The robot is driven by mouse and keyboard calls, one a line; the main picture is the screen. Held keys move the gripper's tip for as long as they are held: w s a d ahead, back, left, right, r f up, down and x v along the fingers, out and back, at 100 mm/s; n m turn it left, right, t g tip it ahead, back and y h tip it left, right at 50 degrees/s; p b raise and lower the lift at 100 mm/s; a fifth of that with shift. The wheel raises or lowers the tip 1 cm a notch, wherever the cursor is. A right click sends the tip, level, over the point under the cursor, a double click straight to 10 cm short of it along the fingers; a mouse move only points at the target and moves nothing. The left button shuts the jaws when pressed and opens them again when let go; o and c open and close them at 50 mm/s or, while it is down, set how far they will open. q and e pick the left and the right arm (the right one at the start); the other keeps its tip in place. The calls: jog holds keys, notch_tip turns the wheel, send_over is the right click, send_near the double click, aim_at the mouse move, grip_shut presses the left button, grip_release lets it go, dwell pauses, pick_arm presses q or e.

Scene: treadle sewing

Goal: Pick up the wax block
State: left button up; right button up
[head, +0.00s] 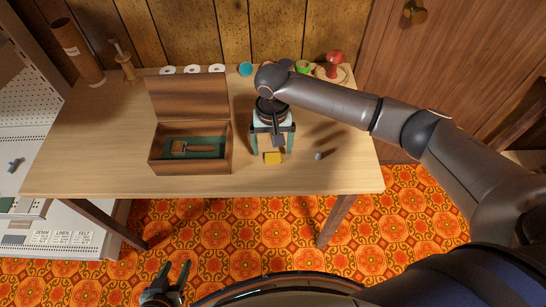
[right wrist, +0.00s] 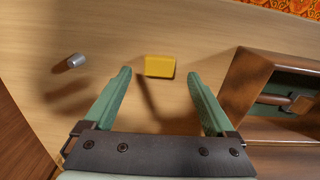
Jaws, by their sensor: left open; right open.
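The wax block is a small yellow block (head: 273,158) on the table near its front edge. In the right wrist view the wax block (right wrist: 160,66) lies just beyond the fingertips, roughly centred between them. My right gripper (head: 273,143) is open and empty above the table, behind the block in the head view; its green fingers (right wrist: 160,80) are spread on either side in the right wrist view. My left gripper (head: 174,271) is open and empty, low in front of the table over the patterned floor.
An open wooden box (head: 190,163) with a green lining and a wooden-handled tool stands left of the block. A small grey cylinder (head: 318,156) is to its right. Spools (head: 192,69), a red object (head: 333,64) and other items line the table's back.

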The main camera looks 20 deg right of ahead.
aim_at(273, 158)
jog(key=shift+s+f, duration=0.1)
jog(key=shift+f, duration=1.35)
jog(key=shift+c, duration=0.4)
jog(key=c, duration=1.3)
